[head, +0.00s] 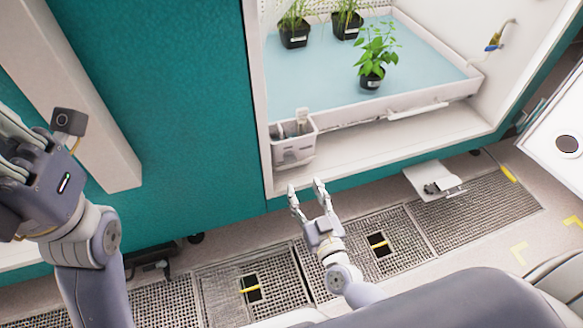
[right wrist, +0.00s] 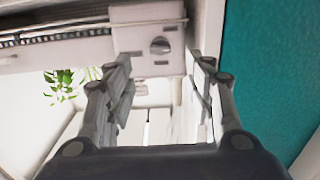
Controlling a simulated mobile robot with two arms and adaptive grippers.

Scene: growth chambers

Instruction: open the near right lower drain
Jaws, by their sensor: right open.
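A white box with a round grey knob (right wrist: 160,46) shows in the right wrist view, at the end of a tray or shelf. The knob lies between my right fingertips in the picture, some way beyond them. My right gripper (head: 306,188) is open and empty, in front of the growth chamber's lower front edge; it also shows in the right wrist view (right wrist: 163,72). No label marks the near right lower drain, and I cannot tell whether this knob belongs to it. My left gripper (head: 22,140) is at the left edge, partly cut off; its jaw state is unclear.
The open chamber holds a tray (head: 437,95) with potted plants, and a white bin (head: 293,150) stands at its left front corner. A teal wall (head: 170,100) lies left. Floor gratings (head: 225,295) have yellow bars in square openings. A white panel (head: 557,130) juts in right.

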